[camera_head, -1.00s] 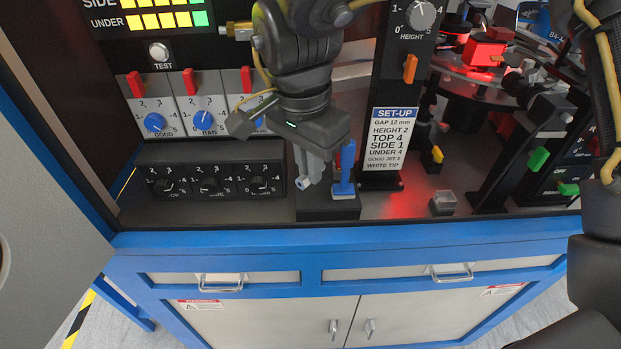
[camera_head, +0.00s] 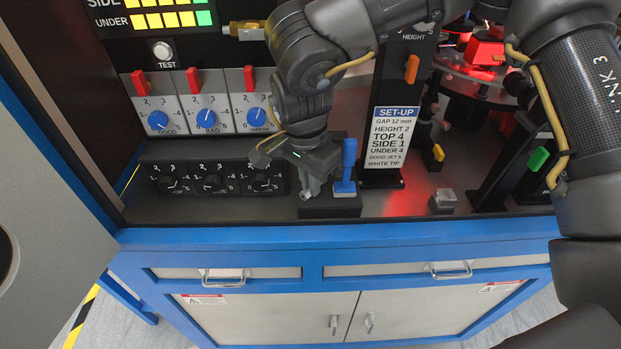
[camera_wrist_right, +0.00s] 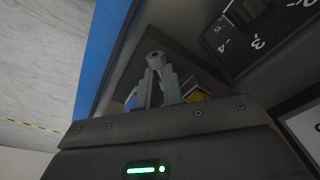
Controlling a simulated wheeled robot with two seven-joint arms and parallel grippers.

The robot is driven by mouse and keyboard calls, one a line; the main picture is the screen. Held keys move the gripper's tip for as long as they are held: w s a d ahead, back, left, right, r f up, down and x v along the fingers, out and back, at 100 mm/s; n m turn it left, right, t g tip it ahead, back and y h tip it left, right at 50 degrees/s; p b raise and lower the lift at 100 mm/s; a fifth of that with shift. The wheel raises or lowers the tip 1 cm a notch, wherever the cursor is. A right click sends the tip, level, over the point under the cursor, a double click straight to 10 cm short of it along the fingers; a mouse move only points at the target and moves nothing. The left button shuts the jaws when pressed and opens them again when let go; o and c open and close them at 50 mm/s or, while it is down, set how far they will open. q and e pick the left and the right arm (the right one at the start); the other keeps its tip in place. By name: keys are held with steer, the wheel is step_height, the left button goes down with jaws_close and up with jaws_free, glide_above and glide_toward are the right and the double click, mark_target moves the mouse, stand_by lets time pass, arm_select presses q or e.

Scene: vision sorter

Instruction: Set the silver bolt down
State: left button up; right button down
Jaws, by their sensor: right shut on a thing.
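My right gripper (camera_head: 309,184) is shut on the silver bolt (camera_head: 306,195), its fingers pointing down, low over the left part of a small dark block (camera_head: 332,209). In the right wrist view the grey bolt (camera_wrist_right: 155,59) shows at the tips of the closed fingers (camera_wrist_right: 158,88). Most of the bolt is hidden by the fingers. I cannot tell whether it touches the block. My left gripper is not in view.
A blue upright piece (camera_head: 347,166) stands on the block, close right of the gripper. A dark knob panel (camera_head: 214,181) is to the left, the set-up sign (camera_head: 394,140) to the right.

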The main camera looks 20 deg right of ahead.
mark_target(306, 191)
steer(key=shift+s, duration=0.15)
steer(key=c, duration=1.5)
jaws_free()
steer(key=shift+r, duration=0.2)
steer(key=shift+a+r, duration=0.1)
steer(key=shift+r, duration=0.3)
steer(key=r, duration=0.7)
steer(key=a+r, duration=0.1)
steer(key=r, duration=0.3)
steer(key=shift+s, duration=0.25)
